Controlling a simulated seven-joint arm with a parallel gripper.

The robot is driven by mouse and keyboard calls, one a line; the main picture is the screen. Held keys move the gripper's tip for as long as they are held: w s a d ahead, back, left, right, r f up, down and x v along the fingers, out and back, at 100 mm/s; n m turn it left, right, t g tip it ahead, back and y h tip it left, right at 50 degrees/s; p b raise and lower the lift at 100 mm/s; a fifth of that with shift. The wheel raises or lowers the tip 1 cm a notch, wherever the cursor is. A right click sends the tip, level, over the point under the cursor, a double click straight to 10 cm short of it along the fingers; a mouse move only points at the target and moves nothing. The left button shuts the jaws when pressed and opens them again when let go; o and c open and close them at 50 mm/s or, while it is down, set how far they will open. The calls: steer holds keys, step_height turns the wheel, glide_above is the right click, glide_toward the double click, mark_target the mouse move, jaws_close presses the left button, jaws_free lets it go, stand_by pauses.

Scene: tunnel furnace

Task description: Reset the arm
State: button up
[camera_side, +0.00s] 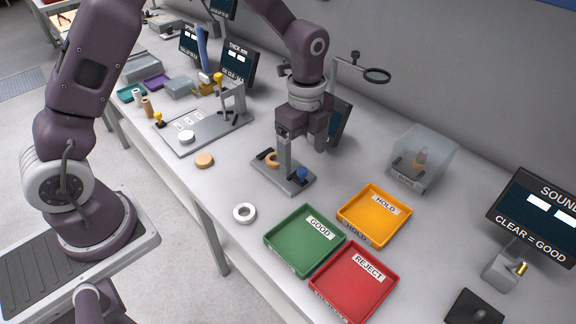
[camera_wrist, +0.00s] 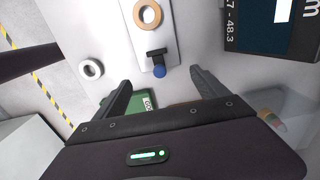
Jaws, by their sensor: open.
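My gripper (camera_side: 302,148) hangs above the bench near a small grey fixture plate (camera_side: 262,176). In the wrist view my gripper (camera_wrist: 162,78) has its two fingers wide apart with nothing between them. The plate also shows in the wrist view (camera_wrist: 158,42). It carries a tan ring (camera_wrist: 148,14) and a black clamp with a blue knob (camera_wrist: 159,71). The knob (camera_side: 302,173) shows below my gripper in the side view. I cannot tell the exact gap between the fingers and the plate.
Green GOOD (camera_side: 290,252), orange HOLD (camera_side: 372,222) and red REJECT (camera_side: 350,288) trays lie to the right. A white ring (camera_side: 244,212) and tan disc (camera_side: 205,160) lie on the bench. A clear box (camera_side: 420,155), magnifier stand (camera_side: 376,76) and screens stand behind.

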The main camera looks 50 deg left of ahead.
steer(key=shift+r, duration=0.55)
